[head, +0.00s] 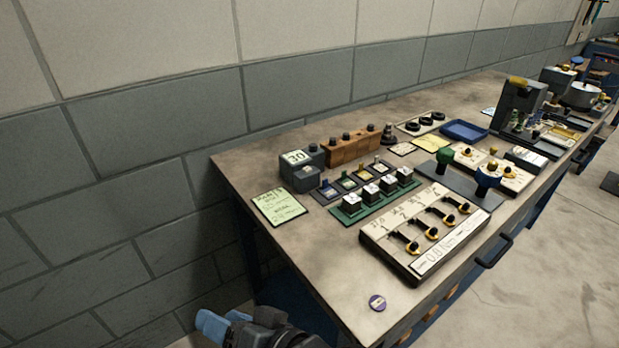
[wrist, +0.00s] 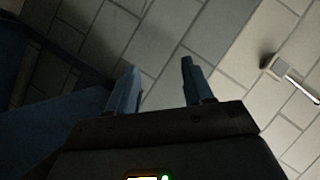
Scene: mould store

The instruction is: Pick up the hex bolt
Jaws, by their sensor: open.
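I cannot pick out a hex bolt for certain in either view; the small parts on the workbench (head: 335,282) are too small to tell. My gripper (wrist: 158,82) is open, with nothing between its two blue fingers in the wrist view. In the head view my gripper (head: 212,326) is at the bottom edge, left of the bench's near end and apart from it.
A white board with several black and yellow pieces (head: 398,268), a green rack (head: 348,217), a wooden block (head: 352,150), a grey box marked 30 (head: 299,178) and a blue tray (head: 464,131) stand on the bench.

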